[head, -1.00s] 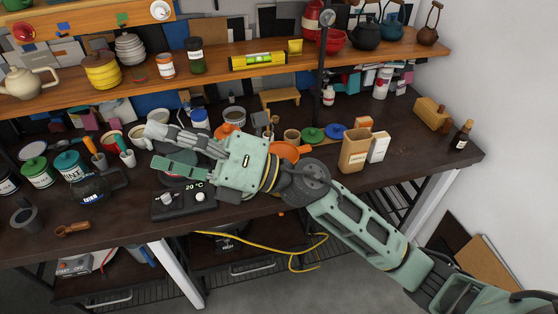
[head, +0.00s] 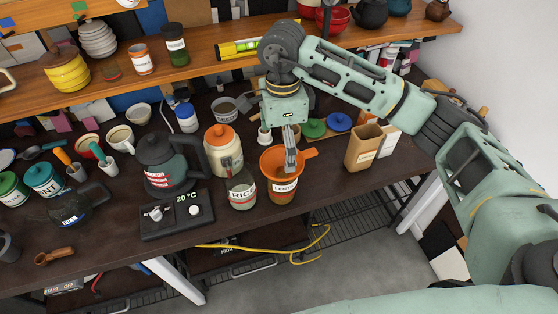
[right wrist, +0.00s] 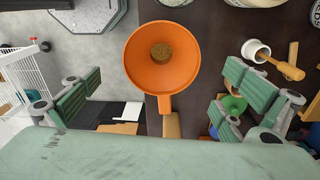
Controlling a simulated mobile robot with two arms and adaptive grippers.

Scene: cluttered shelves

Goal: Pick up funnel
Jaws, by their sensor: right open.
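The orange funnel (head: 271,163) sits on top of a labelled jar (head: 281,195) near the front of the dark workbench. Its short handle points to the right. In the right wrist view the funnel (right wrist: 140,58) is seen from above, with brown contents at the bottom of its opening and its handle toward my palm. My right gripper (head: 291,165) points down over the funnel, and one finger hides part of the rim. In the wrist view its fingers (right wrist: 163,90) are wide apart on either side, with nothing between them gripped. My left gripper is not in view.
A rice jar (head: 242,190) and an orange-lidded jar (head: 224,165) stand close on the left. A cardboard box (head: 363,148) stands to the right. The shelf (head: 200,67) runs behind.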

